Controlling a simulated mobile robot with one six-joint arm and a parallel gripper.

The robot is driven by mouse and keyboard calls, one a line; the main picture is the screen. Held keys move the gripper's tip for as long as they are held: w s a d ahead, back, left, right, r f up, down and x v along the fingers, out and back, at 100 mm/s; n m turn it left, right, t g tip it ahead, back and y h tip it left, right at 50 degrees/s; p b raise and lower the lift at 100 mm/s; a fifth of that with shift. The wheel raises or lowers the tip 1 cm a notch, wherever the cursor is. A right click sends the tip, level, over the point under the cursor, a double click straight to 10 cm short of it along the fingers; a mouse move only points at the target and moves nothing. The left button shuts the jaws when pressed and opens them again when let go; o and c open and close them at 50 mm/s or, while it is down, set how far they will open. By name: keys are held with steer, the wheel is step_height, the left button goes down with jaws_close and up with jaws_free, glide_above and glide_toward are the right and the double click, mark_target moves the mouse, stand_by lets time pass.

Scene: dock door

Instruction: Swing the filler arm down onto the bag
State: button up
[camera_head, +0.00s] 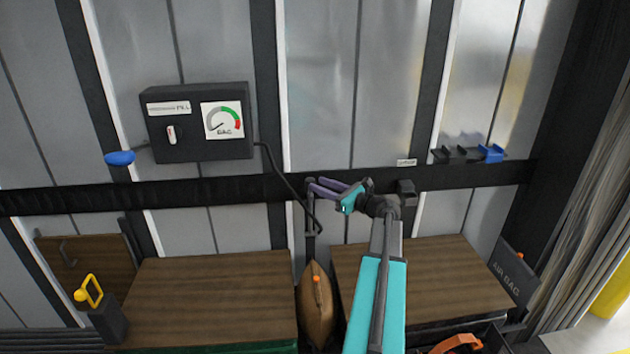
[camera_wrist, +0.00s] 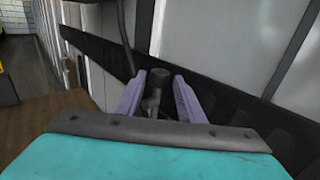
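The brown bag (camera_head: 317,308) stands upright in the gap between two wooden-topped loads, with an orange valve (camera_head: 316,279) near its top. The dark filler arm (camera_head: 310,246) appears to be the narrow upright piece above the bag, by the hose's end. My gripper (camera_head: 312,190) is beside its upper end, with purple fingers spread apart. In the wrist view the fingers (camera_wrist: 160,104) stand on either side of a dark round-topped part (camera_wrist: 158,78), probably the filler arm's end. I see no clear contact. Its lower part is hard to make out.
A black gauge box (camera_head: 190,150) with a blue knob (camera_head: 120,158) hangs on the wall. Its black hose (camera_head: 283,180) runs down near my gripper. Wooden-topped loads (camera_head: 210,300) flank the gap. A dark rail (camera_head: 230,189) crosses behind; a yellow-handled item (camera_head: 90,292) is at left.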

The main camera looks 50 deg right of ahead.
mark_target(314, 182)
steer(key=shift+w+a+p, duration=0.15)
steer(key=shift+w+p, duration=0.25)
steer(key=shift+w, duration=1.25)
jaws_close()
